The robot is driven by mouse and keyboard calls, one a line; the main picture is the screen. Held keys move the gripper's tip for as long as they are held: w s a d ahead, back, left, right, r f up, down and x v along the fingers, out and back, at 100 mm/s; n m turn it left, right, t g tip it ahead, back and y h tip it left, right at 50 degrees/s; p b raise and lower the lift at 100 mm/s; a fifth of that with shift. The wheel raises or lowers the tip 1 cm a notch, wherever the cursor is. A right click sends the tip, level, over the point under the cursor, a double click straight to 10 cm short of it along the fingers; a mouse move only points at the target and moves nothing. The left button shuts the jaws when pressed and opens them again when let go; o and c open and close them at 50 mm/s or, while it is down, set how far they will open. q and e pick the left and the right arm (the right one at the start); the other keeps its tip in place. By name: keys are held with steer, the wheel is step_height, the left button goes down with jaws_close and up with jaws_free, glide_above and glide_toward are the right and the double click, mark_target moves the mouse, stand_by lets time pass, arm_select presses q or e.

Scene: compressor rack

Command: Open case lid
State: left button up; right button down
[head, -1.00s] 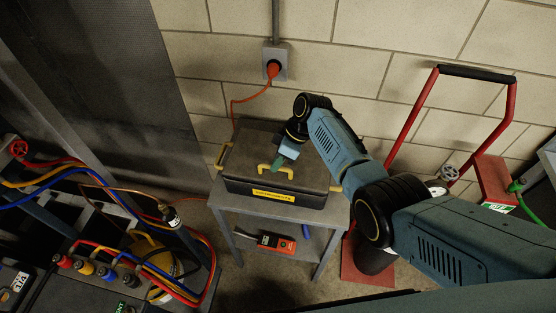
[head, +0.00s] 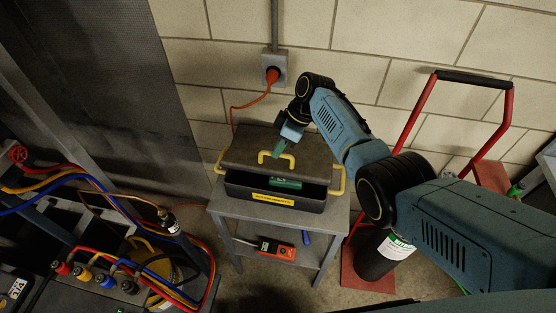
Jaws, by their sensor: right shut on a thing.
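The case (head: 232,188) is a dark box with a yellow label on its front. It stands on a small grey table (head: 222,208). Its lid (head: 240,150) is partly raised and tilted, with a yellow handle (head: 268,158) on its front edge. My right gripper (head: 279,151) is shut at the lid's handle; the exact contact is small in the picture. Through the gap a green item (head: 287,183) shows inside the case; the rest of the inside is dark. Yellow latches (head: 337,182) sit at the case's sides. My left gripper is not in view.
An orange cable (head: 234,108) runs from a wall outlet (head: 273,68) down behind the case. An orange tool (head: 276,249) lies on the table's lower shelf. A red hand truck (head: 505,115) and a dark cylinder (head: 376,262) stand at right. Hoses and gauges fill the left.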

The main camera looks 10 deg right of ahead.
steer(key=w+r+b, duration=0.1)
steer(key=w+d+b, duration=0.1)
steer(key=w, duration=0.1)
steer(key=shift+d+r, duration=0.1)
steer(key=shift+r, duration=0.25)
steer(key=shift+w+d+r+b, duration=0.35)
steer(key=shift+w+r+b, duration=0.45)
steer(key=shift+b, duration=0.55)
steer(key=shift+f, duration=0.1)
